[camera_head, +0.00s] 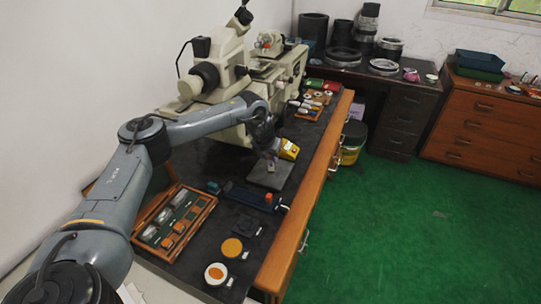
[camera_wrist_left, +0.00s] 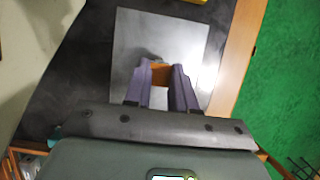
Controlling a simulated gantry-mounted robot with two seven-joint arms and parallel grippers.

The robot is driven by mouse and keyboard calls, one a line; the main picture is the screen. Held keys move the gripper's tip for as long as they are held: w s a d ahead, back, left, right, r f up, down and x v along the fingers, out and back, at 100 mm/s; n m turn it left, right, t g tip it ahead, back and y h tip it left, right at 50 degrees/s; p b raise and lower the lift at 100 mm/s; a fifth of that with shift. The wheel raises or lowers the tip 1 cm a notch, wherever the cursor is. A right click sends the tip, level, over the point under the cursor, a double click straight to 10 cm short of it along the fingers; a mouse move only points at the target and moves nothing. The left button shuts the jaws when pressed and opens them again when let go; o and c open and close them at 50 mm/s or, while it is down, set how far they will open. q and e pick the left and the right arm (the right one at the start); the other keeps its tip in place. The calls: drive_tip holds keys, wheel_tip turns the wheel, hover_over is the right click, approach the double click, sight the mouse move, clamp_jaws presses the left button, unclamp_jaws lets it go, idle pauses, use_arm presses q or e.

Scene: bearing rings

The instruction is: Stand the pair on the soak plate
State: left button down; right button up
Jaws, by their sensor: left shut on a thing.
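The soak plate, which I take to be the flat grey square plate (camera_head: 268,177), lies on the dark bench top; it fills the middle of the left wrist view (camera_wrist_left: 135,42). My left gripper (camera_head: 271,160) is over the plate, pointing down. In the left wrist view its two purple-grey fingers (camera_wrist_left: 163,75) are shut on a small orange-brown block (camera_wrist_left: 161,74), probably the pair. A dark reflection or shadow shows on the plate just beyond the block. I cannot tell whether the block touches the plate, or see two separate pieces. My right gripper is not in view.
A yellow item (camera_head: 289,149) stands just behind the plate. A blue fixture (camera_head: 247,195) lies in front of it. A wooden case (camera_head: 207,207) of blocks is at the left, with an orange disc (camera_head: 232,247) nearer. A large cream machine (camera_head: 222,75) stands behind.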

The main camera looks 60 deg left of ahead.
use_arm(q)
drive_tip(key=shift+f, duration=0.15)
drive_tip(key=c, duration=0.8)
unclamp_jaws()
drive_tip(key=shift+c, duration=0.2)
wheel_tip(320, 180, up, 9)
drive_tip(key=p, duration=0.9)
drive_tip(key=shift+f, duration=0.2)
